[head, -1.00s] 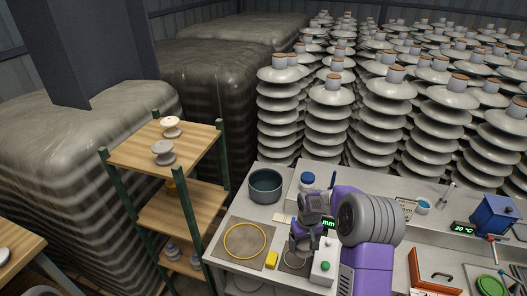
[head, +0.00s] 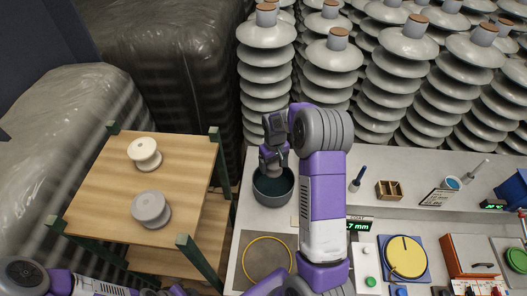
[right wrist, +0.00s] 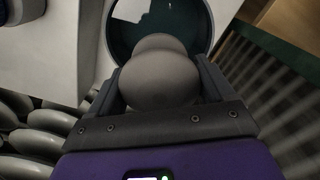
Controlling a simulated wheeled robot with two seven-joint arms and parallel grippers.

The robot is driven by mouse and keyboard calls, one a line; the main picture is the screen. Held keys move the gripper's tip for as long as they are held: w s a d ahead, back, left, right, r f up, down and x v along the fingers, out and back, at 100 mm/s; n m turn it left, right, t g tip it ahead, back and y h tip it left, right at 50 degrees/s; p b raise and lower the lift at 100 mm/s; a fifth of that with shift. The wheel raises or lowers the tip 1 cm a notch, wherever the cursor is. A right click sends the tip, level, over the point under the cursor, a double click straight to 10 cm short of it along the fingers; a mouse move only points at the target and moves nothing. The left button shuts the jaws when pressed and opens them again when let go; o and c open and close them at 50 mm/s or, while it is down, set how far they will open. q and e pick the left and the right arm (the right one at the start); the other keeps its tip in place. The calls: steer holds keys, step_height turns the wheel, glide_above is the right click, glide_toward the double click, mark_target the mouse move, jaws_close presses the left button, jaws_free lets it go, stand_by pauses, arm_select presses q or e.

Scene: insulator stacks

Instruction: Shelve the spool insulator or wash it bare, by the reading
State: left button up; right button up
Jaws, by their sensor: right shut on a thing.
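My right gripper (head: 271,165) is shut on a grey spool insulator (right wrist: 158,75) and holds it over the dark teal wash pot (head: 272,188). In the right wrist view the spool sits between both fingers, in front of the pot's round opening (right wrist: 122,40). I cannot tell whether it is inside the rim. The gauge display (head: 358,226) reads "COAT" and ".7 mm"; my right arm hides the digits before it. The wooden shelf (head: 95,185) bears a cream spool (head: 144,153) and a grey spool (head: 151,208). Of my left arm, only links show, at the bottom left.
A yellow ring (head: 268,262) lies on a mat on the bench. A blue-rimmed yellow dial (head: 405,257), an orange-brown case (head: 470,257) and a small wooden box (head: 389,189) stand on the right. Tall insulator stacks (head: 335,70) rise behind the bench.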

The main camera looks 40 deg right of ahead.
steer(key=shift+s+f+b, duration=0.35)
steer(key=shift+f, duration=0.25)
step_height(320, 180, down, 2)
steer(key=shift+w+f+b, duration=0.1)
steer(key=shift+b, duration=0.7)
steer(key=shift+f+b, duration=3.3)
steer(key=shift+f, duration=1.15)
steer(key=shift+r, duration=0.15)
steer(key=shift+r+p, duration=3.55)
steer(key=shift+r, duration=1.6)
